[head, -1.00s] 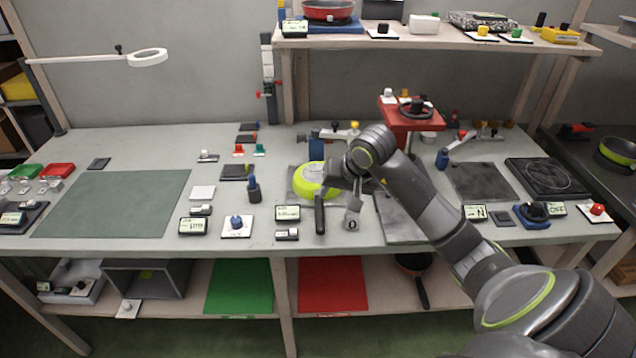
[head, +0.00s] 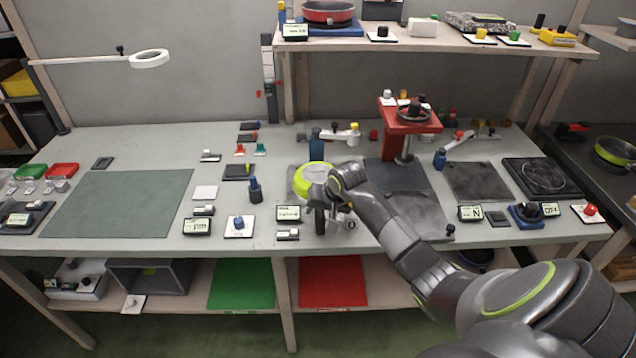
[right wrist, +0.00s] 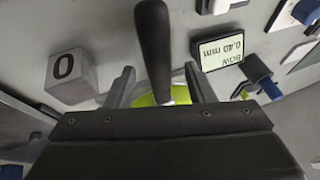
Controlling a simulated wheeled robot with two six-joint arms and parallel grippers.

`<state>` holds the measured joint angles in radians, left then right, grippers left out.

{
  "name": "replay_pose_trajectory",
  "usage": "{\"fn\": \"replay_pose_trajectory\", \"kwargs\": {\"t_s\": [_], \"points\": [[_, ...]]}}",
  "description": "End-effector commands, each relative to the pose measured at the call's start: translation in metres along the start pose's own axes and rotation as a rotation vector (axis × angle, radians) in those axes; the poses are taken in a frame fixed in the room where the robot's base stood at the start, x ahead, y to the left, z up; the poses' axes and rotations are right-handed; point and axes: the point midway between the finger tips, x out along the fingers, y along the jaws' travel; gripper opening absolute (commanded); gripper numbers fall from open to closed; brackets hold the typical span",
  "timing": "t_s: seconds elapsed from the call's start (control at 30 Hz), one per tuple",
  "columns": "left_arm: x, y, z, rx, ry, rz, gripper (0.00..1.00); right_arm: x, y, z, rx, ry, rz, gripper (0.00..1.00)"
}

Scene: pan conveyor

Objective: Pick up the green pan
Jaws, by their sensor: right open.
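The green pan (head: 310,181) is lime green and sits on the workbench near the middle. My right gripper hides part of it in the head view. Its dark handle (head: 319,220) points to the bench's front edge. My right gripper (head: 335,212) is over the handle side of the pan. In the right wrist view the black handle (right wrist: 153,45) runs between the two spread fingers (right wrist: 158,72), with visible gaps on both sides. A strip of the green body (right wrist: 150,99) shows behind the gripper's edge. My left gripper is out of view.
A grey block marked 0 (right wrist: 72,78) stands close beside the handle. A red stand (head: 408,118) is behind. Another green-rimmed pan (head: 615,153) is far right. The green mat (head: 120,203) is clear.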

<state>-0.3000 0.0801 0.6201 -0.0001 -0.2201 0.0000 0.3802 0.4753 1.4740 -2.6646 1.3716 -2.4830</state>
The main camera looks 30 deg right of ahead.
Motion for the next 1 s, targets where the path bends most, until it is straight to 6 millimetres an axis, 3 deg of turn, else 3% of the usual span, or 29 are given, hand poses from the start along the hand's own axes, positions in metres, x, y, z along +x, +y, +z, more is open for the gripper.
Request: {"fn": "replay_pose_trajectory", "kwargs": {"t_s": [0.37, 0.73, 1.0], "points": [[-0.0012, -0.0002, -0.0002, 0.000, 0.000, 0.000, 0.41, 0.0067, 0.0001, 0.0002, -0.001, 0.001, 0.000, 0.48], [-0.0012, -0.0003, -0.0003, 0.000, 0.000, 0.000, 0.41, 0.0064, 0.0003, 0.0002, -0.001, 0.000, 0.000, 0.00], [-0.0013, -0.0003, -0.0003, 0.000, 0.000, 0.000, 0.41, 0.0054, -0.0007, -0.0011, -0.002, 0.004, -0.001, 0.00]]}}
